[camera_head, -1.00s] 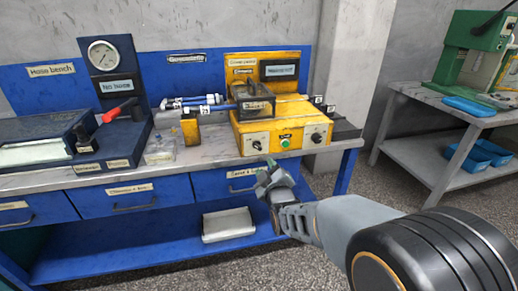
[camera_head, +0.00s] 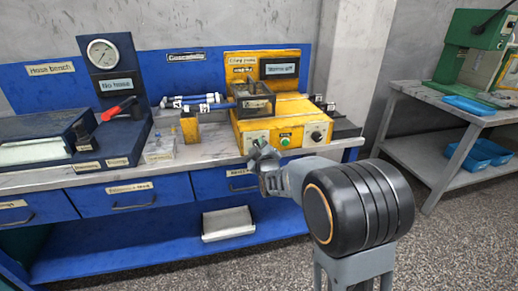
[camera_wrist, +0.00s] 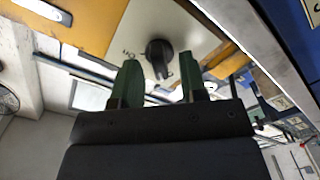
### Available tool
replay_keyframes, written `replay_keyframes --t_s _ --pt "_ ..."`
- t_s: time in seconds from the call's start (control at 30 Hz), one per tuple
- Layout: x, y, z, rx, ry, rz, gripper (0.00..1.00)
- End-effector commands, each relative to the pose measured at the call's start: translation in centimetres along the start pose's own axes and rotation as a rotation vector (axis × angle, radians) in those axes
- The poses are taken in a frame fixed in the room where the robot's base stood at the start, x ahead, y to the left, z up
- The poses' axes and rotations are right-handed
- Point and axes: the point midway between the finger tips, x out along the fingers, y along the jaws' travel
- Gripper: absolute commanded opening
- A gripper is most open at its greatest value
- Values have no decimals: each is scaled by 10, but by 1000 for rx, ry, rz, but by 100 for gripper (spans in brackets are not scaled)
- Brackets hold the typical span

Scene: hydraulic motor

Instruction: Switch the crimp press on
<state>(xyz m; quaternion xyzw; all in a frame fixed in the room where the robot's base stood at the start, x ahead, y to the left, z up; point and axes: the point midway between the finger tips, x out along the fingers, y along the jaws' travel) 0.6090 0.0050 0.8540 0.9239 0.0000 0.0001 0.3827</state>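The yellow crimp press (camera_head: 292,106) stands on the bench, with a dark display (camera_head: 279,69) above it that seems to read "Mains off". My gripper (camera_head: 262,149) is just in front of the panel's left end and partly hides the control there. In the wrist view, a black rotary knob (camera_wrist: 159,52) on a pale plate lies just ahead, between the two green fingertips. My gripper (camera_wrist: 161,82) is open; contact with the knob cannot be told.
A yellow block (camera_head: 190,129) and blue hoses (camera_head: 200,101) lie left of the press. A gauge panel (camera_head: 103,55) and red lever (camera_head: 118,109) are further left. The bench front edge and drawers (camera_head: 120,198) are below my gripper. A grey table (camera_head: 420,115) stands at right.

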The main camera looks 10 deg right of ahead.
Motion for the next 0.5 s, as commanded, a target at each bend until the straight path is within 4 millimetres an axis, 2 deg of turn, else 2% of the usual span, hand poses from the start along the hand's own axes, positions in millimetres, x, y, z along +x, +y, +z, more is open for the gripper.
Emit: replay_keyframes --t_s 0.13,0.5 --pt "0 0 0 0 0 0 37" --pt "0 0 0 0 0 0 2"
